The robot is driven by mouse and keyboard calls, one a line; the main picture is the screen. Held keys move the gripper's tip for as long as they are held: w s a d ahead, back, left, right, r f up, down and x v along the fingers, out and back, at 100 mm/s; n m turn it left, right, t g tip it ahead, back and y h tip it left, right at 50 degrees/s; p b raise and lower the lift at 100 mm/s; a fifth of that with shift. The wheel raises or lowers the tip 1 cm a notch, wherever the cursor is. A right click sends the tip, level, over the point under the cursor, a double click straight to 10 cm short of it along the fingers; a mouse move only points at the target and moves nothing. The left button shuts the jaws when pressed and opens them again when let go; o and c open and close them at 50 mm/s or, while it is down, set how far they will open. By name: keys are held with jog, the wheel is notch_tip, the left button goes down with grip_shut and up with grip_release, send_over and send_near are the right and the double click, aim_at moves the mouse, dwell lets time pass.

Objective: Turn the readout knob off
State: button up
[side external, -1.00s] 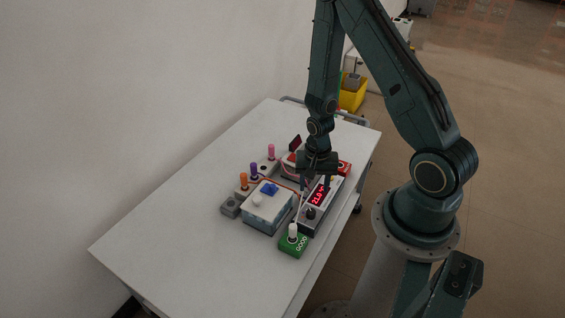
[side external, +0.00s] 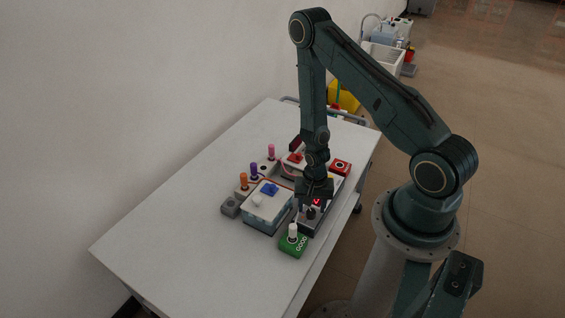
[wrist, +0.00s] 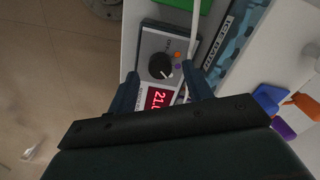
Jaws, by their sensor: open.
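The readout box is grey with a lit red display (wrist: 158,98) showing digits that begin "21". Its black round knob (wrist: 161,66) with a white pointer line stands at one end, with an orange and a purple dot beside it. In the wrist view the pointer slants down and right, away from the dots. My gripper (wrist: 165,80) is open, its two fingers on either side of the box and the knob just beyond the tips. In the side view my gripper (side external: 312,205) is low over the box and hides much of it; the knob (side external: 311,213) shows below the fingers.
A green block with a white peg (side external: 293,243) stands at the near end of the box. A light blue and white box with a blue knob (side external: 265,205) is close on the left. The near table top is clear.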

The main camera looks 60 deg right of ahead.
jog(key=shift+f, duration=0.95)
jog(key=c, duration=1)
jog(key=shift+o, duration=0.2)
